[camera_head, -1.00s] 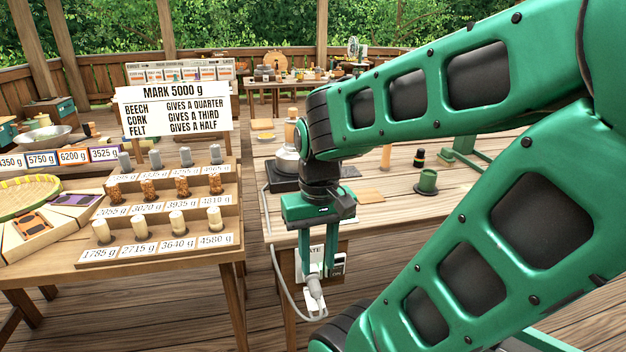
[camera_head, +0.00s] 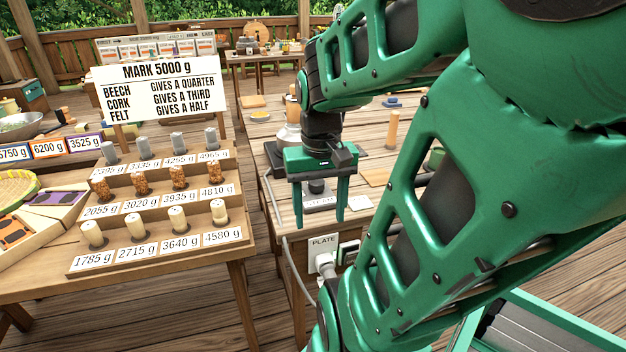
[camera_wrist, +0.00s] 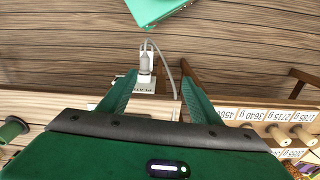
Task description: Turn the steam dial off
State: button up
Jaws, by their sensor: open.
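My gripper (camera_head: 320,221) hangs fingers down over the front edge of the wooden work table. Its fingers are apart with nothing held between them; they also show open in the wrist view (camera_wrist: 158,78). A small dark knob (camera_head: 316,187) with a white label (camera_head: 319,202) shows between the fingers in the head view. The label is too small to read, so I cannot tell whether this knob is the steam dial. No clearly marked steam dial shows in either view.
A grey plug (camera_head: 325,262) with a cable sits at the PLATE socket (camera_head: 323,243) on the table's front, below my gripper. A glass vessel (camera_head: 289,134) stands behind the gripper. A stepped rack of labelled pegs (camera_head: 160,215) stands at left.

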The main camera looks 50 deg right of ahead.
jog(key=w+d+r+m, duration=0.2)
jog(key=w+d+m, duration=0.4)
jog(key=w+d, duration=0.2)
jog(key=m, duration=0.8)
send_near(316, 186)
jog(key=w+d, duration=0.2)
notch_tip(316, 186, down, 9)
jog(key=shift+d+f, duration=0.1)
